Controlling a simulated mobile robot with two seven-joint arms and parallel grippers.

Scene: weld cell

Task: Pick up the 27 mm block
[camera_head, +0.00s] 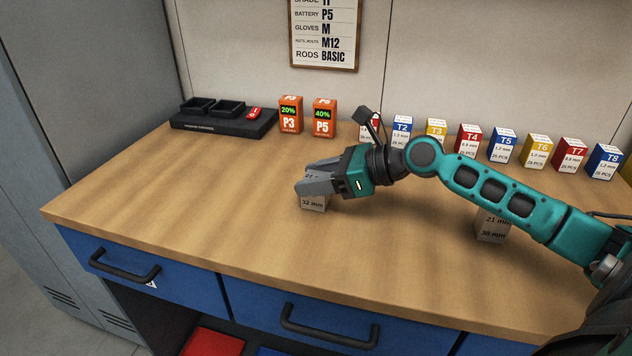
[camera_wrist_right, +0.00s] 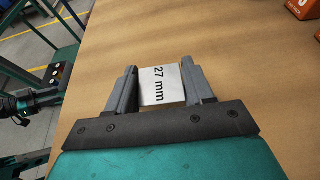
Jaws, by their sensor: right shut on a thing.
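The 27 mm block (camera_wrist_right: 162,85) is pale with black lettering and sits between the two fingers of my right gripper (camera_wrist_right: 161,88) in the right wrist view. The fingers touch its two sides. In the head view my right gripper (camera_head: 318,180) is shut on this block, which is mostly hidden by the fingers. A block marked 32 mm (camera_head: 313,203) is directly below the fingers. I cannot tell whether the 27 mm block rests on it or is apart from it. My left gripper is not in view.
Blocks marked 21 mm (camera_head: 497,220) and 38 mm (camera_head: 491,235) are stacked under my right arm. Orange battery boxes P3 (camera_head: 290,115) and P5 (camera_head: 324,119), a black tray unit (camera_head: 222,124) and several rod boxes (camera_head: 502,146) line the back. The bench's front left (camera_head: 180,215) is clear.

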